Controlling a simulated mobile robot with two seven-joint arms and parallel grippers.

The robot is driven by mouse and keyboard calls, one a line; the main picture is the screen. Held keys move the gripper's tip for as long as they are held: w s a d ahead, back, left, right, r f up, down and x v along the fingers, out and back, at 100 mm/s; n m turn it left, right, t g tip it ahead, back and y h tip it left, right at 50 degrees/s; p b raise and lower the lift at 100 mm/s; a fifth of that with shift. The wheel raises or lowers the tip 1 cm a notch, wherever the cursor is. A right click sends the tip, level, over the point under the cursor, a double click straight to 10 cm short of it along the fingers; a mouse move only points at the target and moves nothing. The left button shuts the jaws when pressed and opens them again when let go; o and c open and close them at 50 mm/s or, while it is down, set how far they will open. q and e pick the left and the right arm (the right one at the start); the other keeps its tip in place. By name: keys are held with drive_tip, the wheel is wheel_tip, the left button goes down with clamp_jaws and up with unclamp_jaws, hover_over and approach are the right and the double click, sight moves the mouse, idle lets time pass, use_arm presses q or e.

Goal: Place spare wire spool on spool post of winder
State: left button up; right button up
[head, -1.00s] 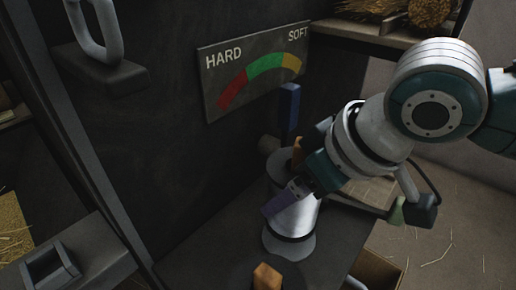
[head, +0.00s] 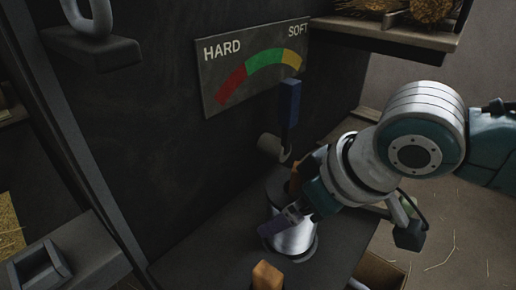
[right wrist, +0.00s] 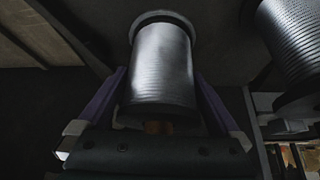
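A silver wire spool (head: 297,239) stands upright over the dark winder base, just in front of the gauge panel. My right gripper (head: 282,222) comes in from the right with its purple fingers at the spool's sides. In the right wrist view the spool (right wrist: 160,75) fills the space between the two fingers (right wrist: 160,105), and they appear closed on it. An orange-brown stub (right wrist: 158,127) shows at its near end. The spool post cannot be made out under the spool, so I cannot tell whether the spool is seated. My left gripper is not in view.
A gauge panel marked HARD and SOFT (head: 255,66) is behind, with a blue lever (head: 290,102) below it. An orange block (head: 267,277) stands in front of the spool. Another spool (right wrist: 293,45) is at the right in the wrist view. A shelf (head: 385,34) overhangs at upper right.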

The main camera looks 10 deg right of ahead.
drive_tip(key=shift+r, duration=0.35)
drive_tip(key=p+v, duration=0.5)
drive_tip(key=v, duration=0.6)
drive_tip(key=shift+s+r+p, duration=0.2)
drive_tip(key=shift+r+p, duration=0.05)
drive_tip(key=shift+p, duration=0.1)
drive_tip(key=shift+d, duration=0.15)
